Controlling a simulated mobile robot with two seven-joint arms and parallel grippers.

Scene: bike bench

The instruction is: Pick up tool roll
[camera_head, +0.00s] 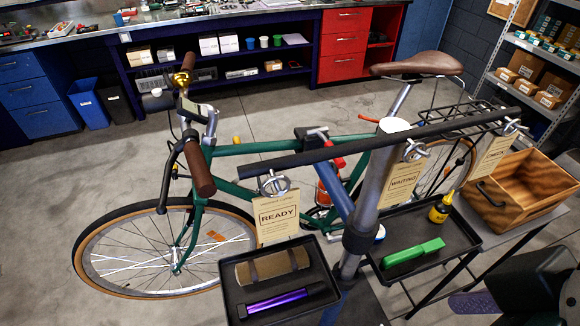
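A brown-olive roll with two dark straps (273,265), which looks like the tool roll, lies in the left black tray (236,293) below the READY tag. A purple and black cylindrical tool (280,301) lies in front of it in the same tray. My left arm is not in view.
A green bicycle (255,147) hangs at a stand post (372,195) behind the trays. A wooden crate (525,205) stands at the right. The floor at left is clear.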

